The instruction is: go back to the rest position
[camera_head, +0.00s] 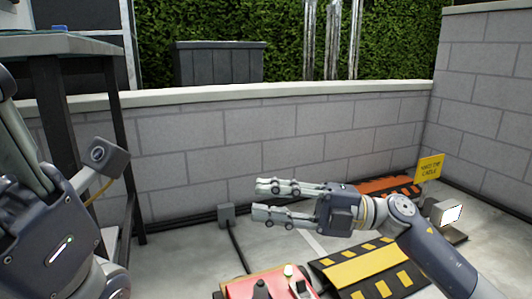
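My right gripper (259,199) reaches in from the lower right, with its fingers pointing left. Its two pale fingers are apart with a clear gap between them, and nothing is held. It hangs in front of the grey block wall, above the floor. Parts of my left arm fill the left edge; no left fingers can be made out.
A dark table (58,45) stands at left, behind my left arm. A low block wall (210,150) closes the back. A black-and-yellow ramp (370,265), an orange piece (385,187), a yellow sign (430,167) and a lamp (448,213) lie around my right arm.

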